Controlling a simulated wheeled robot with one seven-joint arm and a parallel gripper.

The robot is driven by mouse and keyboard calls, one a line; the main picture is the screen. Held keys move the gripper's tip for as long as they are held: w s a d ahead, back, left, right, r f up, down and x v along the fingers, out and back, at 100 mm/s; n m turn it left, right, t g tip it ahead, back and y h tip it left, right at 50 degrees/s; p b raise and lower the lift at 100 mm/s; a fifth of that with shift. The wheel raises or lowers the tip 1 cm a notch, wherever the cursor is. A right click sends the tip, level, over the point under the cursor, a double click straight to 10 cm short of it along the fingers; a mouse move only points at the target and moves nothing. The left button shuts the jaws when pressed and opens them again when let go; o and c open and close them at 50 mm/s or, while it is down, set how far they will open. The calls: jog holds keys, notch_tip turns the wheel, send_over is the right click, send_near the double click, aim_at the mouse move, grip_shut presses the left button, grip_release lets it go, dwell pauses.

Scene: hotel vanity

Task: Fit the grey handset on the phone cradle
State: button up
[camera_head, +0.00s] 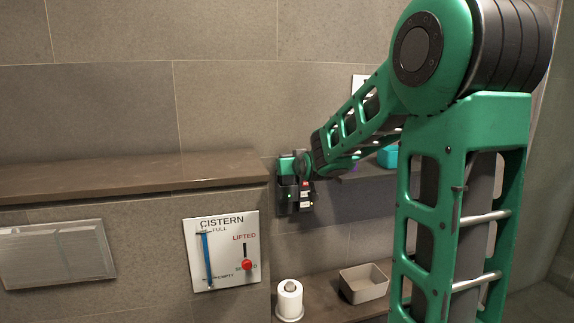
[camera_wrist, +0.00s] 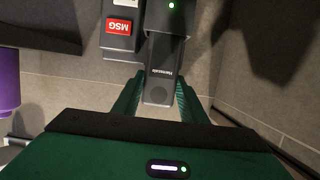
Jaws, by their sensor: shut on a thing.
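The grey handset (camera_wrist: 163,78) is between the two green fingers of my gripper (camera_wrist: 159,82) in the wrist view, and the gripper is shut on it. Pale lettering shows on its face. The dark phone cradle (camera_wrist: 165,18) with a lit green light meets the handset's far end in the wrist view. I cannot tell whether the handset is seated or only lined up with it. In the head view the cradle (camera_head: 291,202) is on the tiled wall, and my gripper (camera_head: 290,166) is at its upper part. The handset cannot be made out there.
A red MSG key (camera_wrist: 119,27) sits beside the cradle. A cistern panel (camera_head: 222,250) with a red knob is left of it. Below, a toilet roll (camera_head: 289,299) and a beige bin (camera_head: 364,283) stand on a ledge. A brown shelf (camera_head: 130,172) runs left.

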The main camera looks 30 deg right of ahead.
jog(key=shift+f, duration=0.2)
jog(key=o, duration=1.3)
jog(key=shift+s, duration=0.1)
jog(key=v, duration=1)
jog(key=shift+s+a, duration=0.1)
jog(key=shift+s, duration=0.1)
